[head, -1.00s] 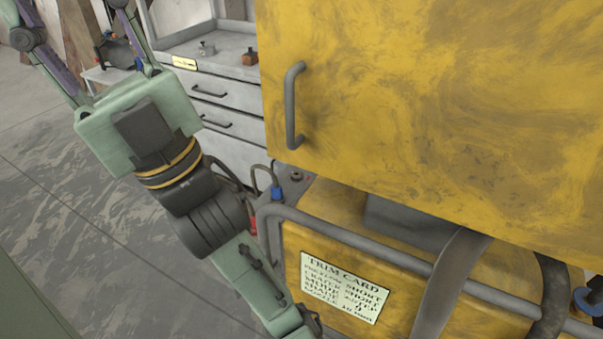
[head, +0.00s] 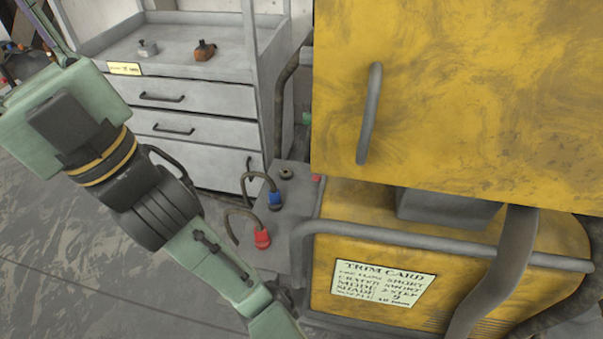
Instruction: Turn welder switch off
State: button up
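A yellow machine (head: 480,285) with a trim card (head: 384,286) on its front stands low at the right; it looks like the welder. Beside it is a grey panel (head: 285,215) with a red plug (head: 262,238), a blue plug (head: 274,199), a small dark round knob (head: 286,173) and a small red part (head: 316,178). I cannot tell which part is the welder switch.
A large yellow box (head: 480,90) with a grey handle (head: 369,113) overhangs the machine. A grey tube rail (head: 420,240) runs along the machine's front. A grey drawer cabinet (head: 190,135) stands behind. Cables loop from the plugs. Open floor lies at the left.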

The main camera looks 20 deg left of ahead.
aim_at(317, 178)
jog(key=j+z, duration=0.1)
jog(key=j, duration=0.5)
jog(key=k+j+z, duration=0.1)
jog(key=j, duration=0.5)
jog(key=j+u, duration=0.25)
jog(key=u, duration=0.2)
jog(key=j+u, duration=0.3)
jog(key=u, duration=0.2)
jog(key=k, duration=0.05)
